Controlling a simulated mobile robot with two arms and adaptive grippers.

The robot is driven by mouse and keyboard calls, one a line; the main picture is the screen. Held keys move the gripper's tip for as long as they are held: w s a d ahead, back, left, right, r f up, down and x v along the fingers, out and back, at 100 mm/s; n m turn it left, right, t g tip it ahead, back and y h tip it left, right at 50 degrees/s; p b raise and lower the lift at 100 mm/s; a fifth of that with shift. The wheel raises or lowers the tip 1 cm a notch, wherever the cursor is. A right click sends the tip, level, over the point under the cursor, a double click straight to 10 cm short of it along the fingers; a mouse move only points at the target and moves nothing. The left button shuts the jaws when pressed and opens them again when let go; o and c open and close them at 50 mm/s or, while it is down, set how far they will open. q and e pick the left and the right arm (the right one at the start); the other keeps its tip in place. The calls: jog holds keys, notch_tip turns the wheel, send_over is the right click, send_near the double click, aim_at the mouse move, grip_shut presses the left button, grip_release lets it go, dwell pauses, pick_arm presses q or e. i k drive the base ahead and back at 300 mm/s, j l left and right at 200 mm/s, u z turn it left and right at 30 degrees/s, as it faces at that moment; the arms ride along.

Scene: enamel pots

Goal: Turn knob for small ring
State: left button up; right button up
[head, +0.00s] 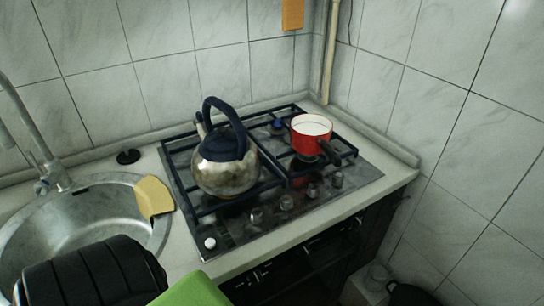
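A black gas hob (235,229) is set in the worktop, with dark grates over its rings. A row of knobs runs along its front: a dark knob (256,215), another (286,202), another (312,190) and a greyer one (337,181) at the right. A white round button (210,243) is at the front left corner. I cannot tell which ring is the small one, or how the knobs are turned. A steel kettle (226,176) with a dark blue handle stands on the left grate. A red pot (311,140) stands on the right grate. Neither gripper shows.
A steel sink (95,222) with a tap (42,150) is at the left, with a yellow cloth-like piece (154,198) on its rim. The pot's dark handle points toward the front right. A black ribbed shape and a green shape fill the lower left foreground.

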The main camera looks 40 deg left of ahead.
aim_at(311, 193)
jog(key=u, duration=1.05)
